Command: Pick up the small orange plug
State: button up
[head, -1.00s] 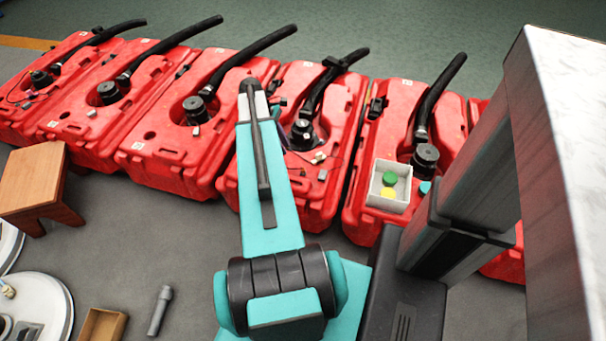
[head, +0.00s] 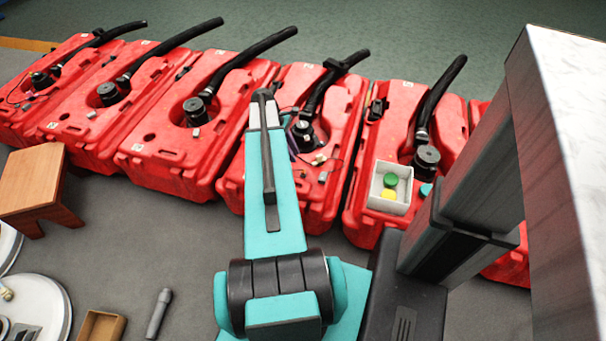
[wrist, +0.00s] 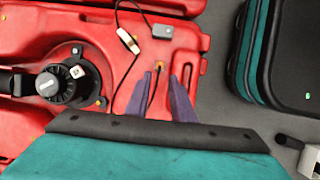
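In the wrist view the small orange plug (wrist: 159,65) sits on the red tank (wrist: 85,27), and a thin dark cable runs down from it. My gripper (wrist: 159,82) shows there as two purple fingers. They are spread apart with a gap between them, and the plug appears just beyond the gap. I cannot tell the height of the fingers above the tank. In the head view my gripper (head: 292,146) is mostly hidden behind my arm, over the fourth tank from the left. I cannot make out the plug there.
Beside the plug are a grey box (wrist: 186,38), a white connector (wrist: 128,41) on a black cable, and a black cap (wrist: 56,84). A white tray (head: 388,206) with green and yellow discs stands on the tank to the right. A wooden stool (head: 34,184) stands left.

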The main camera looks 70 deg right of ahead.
aim_at(303, 171)
jog(key=shift+x, duration=1.9)
jog(key=shift+s, duration=0.1)
jog(key=shift+b+x, duration=0.6)
jog(key=shift+x, duration=1.95)
grip_shut()
